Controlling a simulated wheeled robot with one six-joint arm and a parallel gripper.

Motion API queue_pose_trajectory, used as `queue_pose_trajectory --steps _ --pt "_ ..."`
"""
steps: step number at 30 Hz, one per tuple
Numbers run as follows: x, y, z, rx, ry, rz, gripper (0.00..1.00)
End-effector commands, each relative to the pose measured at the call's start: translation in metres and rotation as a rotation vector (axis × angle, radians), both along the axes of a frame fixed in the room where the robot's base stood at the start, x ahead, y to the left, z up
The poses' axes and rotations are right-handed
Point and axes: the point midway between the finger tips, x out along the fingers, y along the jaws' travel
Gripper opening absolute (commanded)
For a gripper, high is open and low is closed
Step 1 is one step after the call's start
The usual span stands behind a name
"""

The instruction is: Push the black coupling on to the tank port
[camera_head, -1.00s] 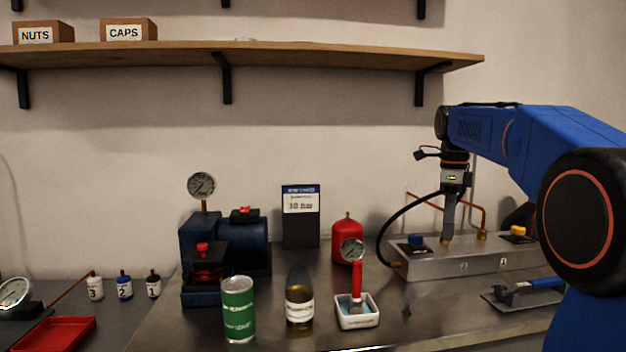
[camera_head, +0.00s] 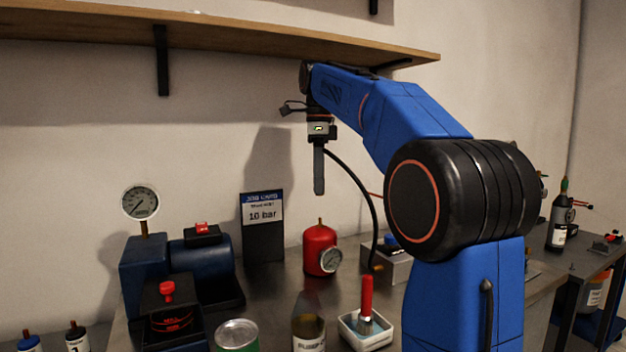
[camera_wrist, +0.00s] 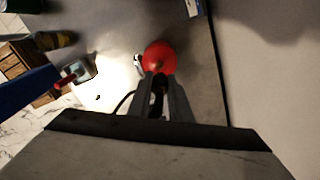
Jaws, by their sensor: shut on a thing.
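My gripper (camera_head: 319,188) points down and is shut on the black coupling (camera_wrist: 158,86), which shows dark between the fingers in the wrist view. The fingers mostly hide the coupling in the head view. A black hose (camera_head: 358,185) arcs from the gripper down to the metal block. The red tank (camera_head: 320,252) stands upright on the bench, with a small brass port (camera_head: 320,222) on top. In the head view the fingertips are above the port with a gap. In the wrist view the tank (camera_wrist: 160,56) lies just beyond the fingertips.
A gauge (camera_head: 331,261) shows at the tank's right front. A "10 bar" card stand (camera_head: 262,225) and blue pump (camera_head: 205,262) stand to the left. A white tray (camera_head: 352,331) with a red-handled brush, a bottle and a green can are in front. The shelf (camera_head: 250,38) is overhead.

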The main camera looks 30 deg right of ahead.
Motion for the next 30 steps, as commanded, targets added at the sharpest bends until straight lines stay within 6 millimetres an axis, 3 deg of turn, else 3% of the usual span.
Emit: queue_pose_trajectory --steps 11,30 --pt "0.0 0.0 -0.002 0.001 0.001 0.001 0.0" --pt "0.0 0.0 -0.046 0.0 0.002 0.001 0.0"
